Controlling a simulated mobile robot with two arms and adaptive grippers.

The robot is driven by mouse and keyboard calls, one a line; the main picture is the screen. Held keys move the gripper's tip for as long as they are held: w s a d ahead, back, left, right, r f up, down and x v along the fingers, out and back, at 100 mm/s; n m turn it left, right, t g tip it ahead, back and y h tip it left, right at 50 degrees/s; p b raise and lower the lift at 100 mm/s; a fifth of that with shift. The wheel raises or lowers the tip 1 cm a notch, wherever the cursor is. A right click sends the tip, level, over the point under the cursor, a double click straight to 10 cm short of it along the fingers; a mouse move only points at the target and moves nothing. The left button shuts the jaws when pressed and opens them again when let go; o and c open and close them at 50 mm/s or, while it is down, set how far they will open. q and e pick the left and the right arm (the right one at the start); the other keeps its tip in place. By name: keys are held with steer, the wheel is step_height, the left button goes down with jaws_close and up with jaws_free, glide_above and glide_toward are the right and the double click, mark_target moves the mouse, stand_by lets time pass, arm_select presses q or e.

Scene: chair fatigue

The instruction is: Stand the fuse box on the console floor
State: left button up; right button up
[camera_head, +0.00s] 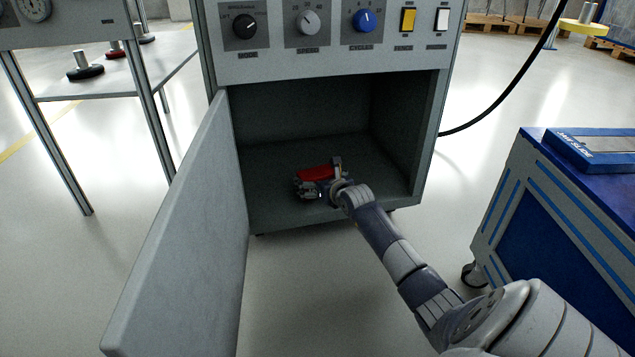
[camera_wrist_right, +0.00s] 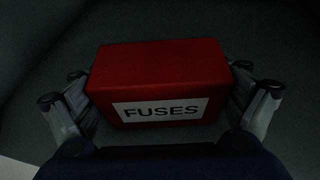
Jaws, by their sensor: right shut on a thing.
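The red fuse box (camera_head: 314,173) is inside the open compartment of the grey console, low over its floor (camera_head: 275,207). In the right wrist view the fuse box (camera_wrist_right: 160,75) has a white label reading FUSES. My right gripper (camera_head: 322,180) reaches in from the lower right and is shut on the fuse box, with one finger at each side of it. In the right wrist view the gripper (camera_wrist_right: 162,95) shows both fingers against the box ends. I cannot tell whether the box touches the floor. My left gripper is not in view.
The console door (camera_head: 185,240) stands open on the left. The control panel (camera_head: 335,40) with knobs and switches is above the compartment. A blue cart (camera_head: 560,215) stands at the right. A metal table (camera_head: 120,84) is at the left. The compartment floor around the box is clear.

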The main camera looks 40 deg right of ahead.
steer(key=o, duration=0.9)
steer(key=shift+f, duration=0.1)
steer(key=shift+o, duration=0.2)
steer(key=shift+r, duration=0.2)
steer(key=shift+s+a+r+p, duration=0.2)
steer(key=shift+s+p, duration=0.1)
steer(key=shift+p, duration=0.1)
steer(key=p+v, duration=0.7)
steer(key=v, duration=0.4)
steer(key=shift+p, duration=0.35)
steer(key=shift+s, duration=0.15)
